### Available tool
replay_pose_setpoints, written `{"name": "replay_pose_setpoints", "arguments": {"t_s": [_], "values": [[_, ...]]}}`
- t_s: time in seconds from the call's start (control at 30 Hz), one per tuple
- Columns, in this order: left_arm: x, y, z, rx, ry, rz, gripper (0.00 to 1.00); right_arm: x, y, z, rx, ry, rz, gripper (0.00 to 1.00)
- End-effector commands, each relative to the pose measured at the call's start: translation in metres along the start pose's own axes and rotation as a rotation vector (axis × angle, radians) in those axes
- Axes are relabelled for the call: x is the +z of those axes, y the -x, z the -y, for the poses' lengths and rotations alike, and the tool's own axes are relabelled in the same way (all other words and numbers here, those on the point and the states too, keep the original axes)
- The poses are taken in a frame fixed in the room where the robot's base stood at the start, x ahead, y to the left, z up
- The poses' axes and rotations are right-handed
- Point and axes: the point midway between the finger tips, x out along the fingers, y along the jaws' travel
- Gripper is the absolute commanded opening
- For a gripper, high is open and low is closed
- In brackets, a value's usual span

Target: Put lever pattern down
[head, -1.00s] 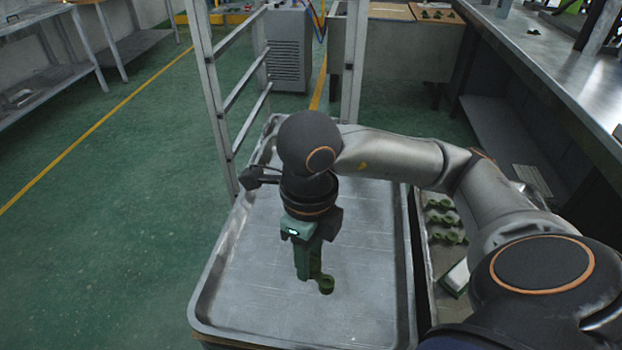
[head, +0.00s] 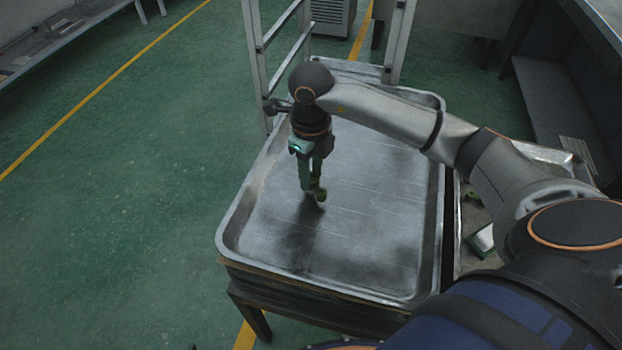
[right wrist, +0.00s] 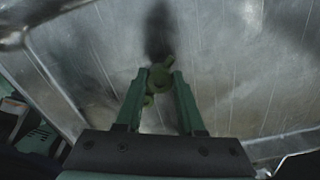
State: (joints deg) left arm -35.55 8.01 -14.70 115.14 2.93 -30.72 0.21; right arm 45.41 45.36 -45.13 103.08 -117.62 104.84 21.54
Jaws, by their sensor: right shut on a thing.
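The green lever pattern (head: 319,192) is between the fingertips of my right gripper (head: 310,186), which is shut on it. The gripper points down over the large grey metal tray (head: 375,245), toward its left side. In the right wrist view the lever pattern (right wrist: 159,77) shows as a round boss with small lobes between the two green fingers (right wrist: 156,88). The fingers hide part of it. The pattern is low over the tray floor; I cannot tell if it touches. My left gripper is not in view.
The tray floor around the gripper is bare, with a raised rim on all sides. A metal frame (head: 255,55) stands at the tray's far left. A second tray with green parts (head: 476,196) lies to the right, partly behind my arm.

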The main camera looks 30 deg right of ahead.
Motion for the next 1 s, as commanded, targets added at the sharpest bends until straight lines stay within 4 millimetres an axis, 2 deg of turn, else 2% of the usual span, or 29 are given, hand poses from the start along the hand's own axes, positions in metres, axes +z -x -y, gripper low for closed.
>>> {"name": "replay_pose_setpoints", "arguments": {"t_s": [0.03,0.13,0.5,0.53,0.77,1.0], "values": [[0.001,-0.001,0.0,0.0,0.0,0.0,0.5,-0.002,-0.01,-0.001,0.003,0.001,-0.005,0.0],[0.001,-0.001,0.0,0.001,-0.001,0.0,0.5,-0.001,-0.021,-0.001,0.002,0.001,-0.003,0.0],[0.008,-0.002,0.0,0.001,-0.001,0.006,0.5,-0.001,-0.026,-0.001,0.0,0.001,0.0,0.0],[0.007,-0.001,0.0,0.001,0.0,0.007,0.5,-0.001,-0.025,-0.001,0.001,0.001,0.0,0.4],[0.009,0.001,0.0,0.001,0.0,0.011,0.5,-0.001,-0.025,-0.001,0.001,0.001,-0.001,0.66],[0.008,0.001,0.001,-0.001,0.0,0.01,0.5,-0.001,-0.024,-0.001,0.0,0.001,-0.001,0.68]]}}
